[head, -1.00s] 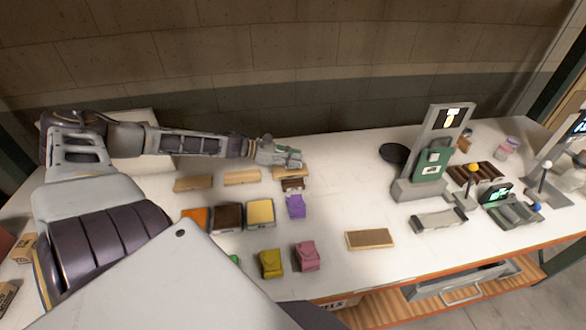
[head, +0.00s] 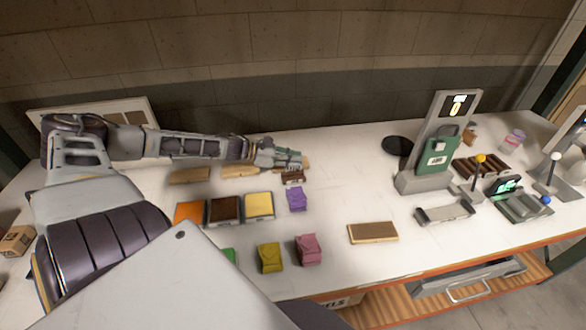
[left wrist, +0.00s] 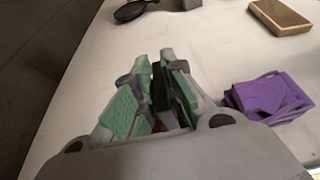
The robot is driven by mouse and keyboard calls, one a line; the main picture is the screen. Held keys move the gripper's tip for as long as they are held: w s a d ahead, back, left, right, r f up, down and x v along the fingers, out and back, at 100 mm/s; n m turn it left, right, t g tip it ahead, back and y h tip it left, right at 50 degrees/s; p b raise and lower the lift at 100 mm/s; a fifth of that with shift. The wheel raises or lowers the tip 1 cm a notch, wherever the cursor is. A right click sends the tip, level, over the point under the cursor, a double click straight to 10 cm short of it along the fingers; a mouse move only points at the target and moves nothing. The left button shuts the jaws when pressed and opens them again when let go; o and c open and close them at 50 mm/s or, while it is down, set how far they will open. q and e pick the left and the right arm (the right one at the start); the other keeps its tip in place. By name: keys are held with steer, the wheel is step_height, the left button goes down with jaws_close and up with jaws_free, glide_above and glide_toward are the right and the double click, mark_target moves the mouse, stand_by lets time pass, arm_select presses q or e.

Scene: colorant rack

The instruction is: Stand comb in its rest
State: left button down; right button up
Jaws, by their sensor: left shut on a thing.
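My left gripper (head: 288,160) is low over the back of the table, at the right end of a row of pale wooden blocks. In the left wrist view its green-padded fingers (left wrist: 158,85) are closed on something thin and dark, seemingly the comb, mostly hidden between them. A pale wooden block (head: 305,163), possibly the rest, is partly covered by the gripper. I cannot tell whether the held thing touches it. A small dark brown piece (head: 293,177) sits just in front. My right gripper is not in view.
Two more wooden blocks (head: 190,175) (head: 239,172) stand to the left. Orange, brown and yellow trays (head: 259,206) lie in front; a purple piece (head: 297,199) is close by, also in the left wrist view (left wrist: 270,97).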

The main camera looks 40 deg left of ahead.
mark_target(299, 168)
arm_select(q)
steer(key=shift+f, duration=0.1)
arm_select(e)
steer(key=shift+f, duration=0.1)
arm_select(q)
steer(key=shift+f+b, duration=1.3)
steer(key=shift+f, duration=0.05)
steer(key=shift+f+b, duration=0.3)
steer(key=shift+f, duration=0.05)
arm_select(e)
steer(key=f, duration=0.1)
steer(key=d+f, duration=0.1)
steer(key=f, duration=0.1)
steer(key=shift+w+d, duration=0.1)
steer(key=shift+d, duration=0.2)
arm_select(q)
steer(key=shift+f, duration=0.15)
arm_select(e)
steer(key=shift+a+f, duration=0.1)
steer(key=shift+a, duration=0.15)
arm_select(q)
steer(key=c, duration=1.5)
jaws_free()
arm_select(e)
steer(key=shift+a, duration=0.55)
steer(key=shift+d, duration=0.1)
